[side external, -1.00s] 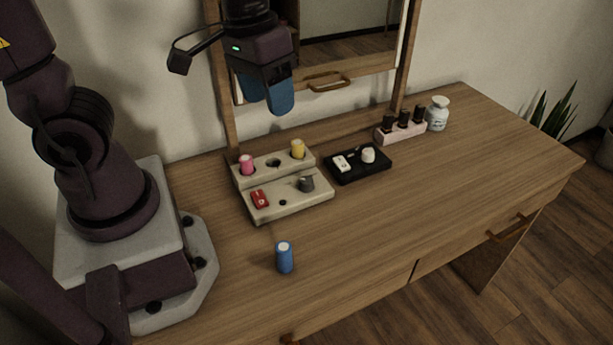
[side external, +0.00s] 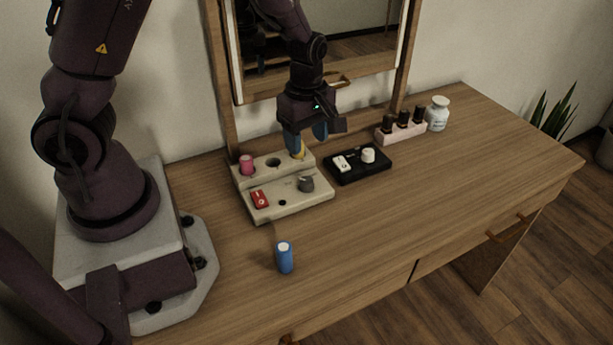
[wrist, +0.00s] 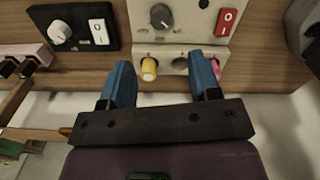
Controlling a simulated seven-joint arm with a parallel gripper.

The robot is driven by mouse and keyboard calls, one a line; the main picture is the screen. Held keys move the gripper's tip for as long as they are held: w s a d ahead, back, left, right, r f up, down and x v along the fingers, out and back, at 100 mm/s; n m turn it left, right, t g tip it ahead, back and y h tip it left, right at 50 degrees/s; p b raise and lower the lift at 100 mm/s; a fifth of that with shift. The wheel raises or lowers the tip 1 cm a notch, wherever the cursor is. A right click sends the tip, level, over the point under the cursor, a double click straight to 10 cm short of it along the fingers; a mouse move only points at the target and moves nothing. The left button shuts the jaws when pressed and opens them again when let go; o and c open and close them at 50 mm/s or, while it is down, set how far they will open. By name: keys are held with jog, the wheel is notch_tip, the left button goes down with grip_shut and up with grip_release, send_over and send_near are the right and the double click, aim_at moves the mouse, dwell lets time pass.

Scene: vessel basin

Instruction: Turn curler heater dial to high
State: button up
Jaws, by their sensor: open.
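The curler heater (side external: 285,206) is a beige stepped box on the desk, below the mirror. Its grey dial (side external: 306,184) is on the lower front step, at the right; the dial also shows at the top of the wrist view (wrist: 161,17). The exact dial setting is too small to read. A red switch (side external: 260,199) is at the left of the same step. My gripper (side external: 306,138) is open, its blue fingers pointing down over the heater's back step. In the wrist view, a yellow curler (wrist: 149,70) shows between the fingers, near one of them; I cannot tell whether they touch.
A pink curler (side external: 247,165) stands in the heater's back row. A black box (side external: 345,177) with a white knob and switch is close at the right. A blue curler (side external: 285,258) stands in front. Bottles (side external: 403,120) and a white jar (side external: 437,113) are farther right. The desk's right side is clear.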

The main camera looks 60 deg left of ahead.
aim_at(307, 180)
notch_tip(307, 180, down, 11)
jog(key=shift+r, duration=0.2)
jog(key=c, duration=0.9)
